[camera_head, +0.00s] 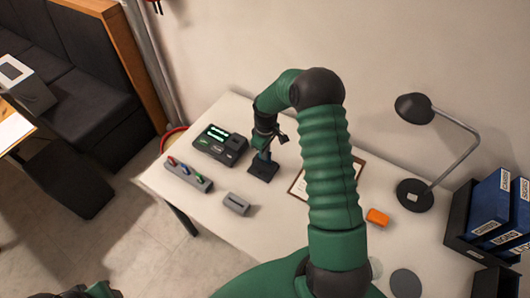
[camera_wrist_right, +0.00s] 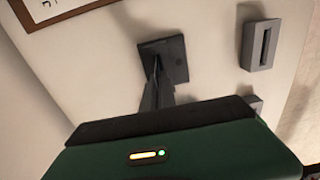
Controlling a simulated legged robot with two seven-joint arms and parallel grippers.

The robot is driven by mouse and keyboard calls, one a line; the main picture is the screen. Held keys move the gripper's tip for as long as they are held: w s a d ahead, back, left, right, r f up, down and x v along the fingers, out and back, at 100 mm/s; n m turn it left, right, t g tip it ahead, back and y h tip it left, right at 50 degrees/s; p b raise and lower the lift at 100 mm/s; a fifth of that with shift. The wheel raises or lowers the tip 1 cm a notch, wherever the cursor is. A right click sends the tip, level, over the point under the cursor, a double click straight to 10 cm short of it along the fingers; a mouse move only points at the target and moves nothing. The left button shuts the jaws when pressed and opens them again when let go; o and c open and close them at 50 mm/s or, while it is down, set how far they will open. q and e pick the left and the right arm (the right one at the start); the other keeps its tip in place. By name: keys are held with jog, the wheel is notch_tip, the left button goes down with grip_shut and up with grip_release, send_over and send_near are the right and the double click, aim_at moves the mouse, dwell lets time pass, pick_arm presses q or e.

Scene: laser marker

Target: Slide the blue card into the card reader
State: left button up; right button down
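The blue card (camera_head: 185,170) appears to stand in a grey rack (camera_head: 205,186) between a red and a green card, at the desk's left end. A grey block with a dark slot (camera_head: 236,204), which looks like the card reader, sits to the right of the rack; a similar slotted block shows in the wrist view (camera_wrist_right: 261,44). My right gripper (camera_head: 273,138) is over the desk, above a small dark stand with a square base (camera_head: 263,168). Its finger opening is unclear, and I see no card in it. My left gripper is not in view; only a green-black arm part shows at lower left.
A dark device with lit green slots (camera_head: 220,145) is behind the rack. The desk front around the slotted block is clear.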

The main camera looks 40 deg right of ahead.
jog(key=shift+f+b, duration=0.65)
jog(key=shift+f, duration=0.4)
dwell(0.4)
jog(key=c, duration=1.6)
grip_release()
notch_tip(320, 180, up, 23)
jog(key=p, duration=0.6)
jog(key=shift+f, duration=0.1)
